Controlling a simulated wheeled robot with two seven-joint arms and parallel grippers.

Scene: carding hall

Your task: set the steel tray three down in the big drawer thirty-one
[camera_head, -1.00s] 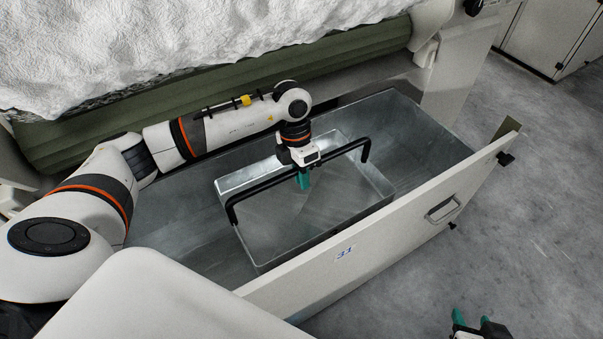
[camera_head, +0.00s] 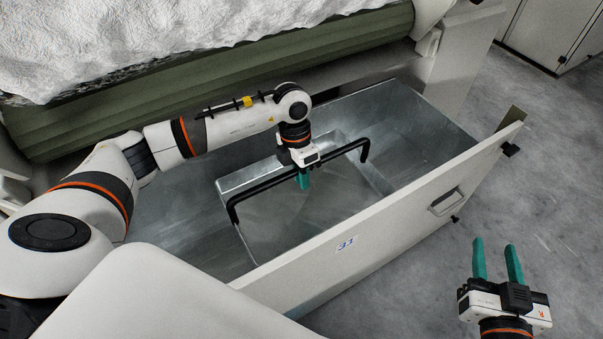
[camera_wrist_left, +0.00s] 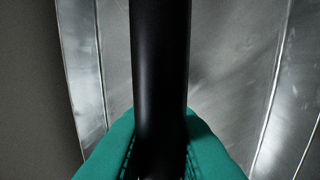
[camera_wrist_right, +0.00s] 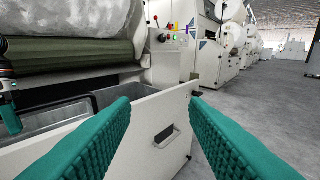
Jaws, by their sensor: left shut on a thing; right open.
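The steel tray (camera_head: 250,178) is a shallow metal box with a long black handle (camera_head: 335,154) arching over it. It is inside the open metal drawer thirty-one (camera_head: 425,150), whose white front panel carries the number 31. I cannot tell whether the tray's base touches the drawer floor. My left gripper (camera_head: 303,180) is shut on the middle of the handle; the left wrist view shows the black bar (camera_wrist_left: 160,80) between its green fingers. The near part of the tray is hidden behind the drawer front. My right gripper (camera_head: 497,262) is open and empty, outside the drawer over the floor.
The drawer front (camera_head: 400,217) with its pull handle stands between my right gripper and the drawer's inside. A green roller (camera_head: 230,75) and white fibre (camera_head: 190,35) overhang the drawer's back. Grey floor (camera_head: 540,200) to the right is clear.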

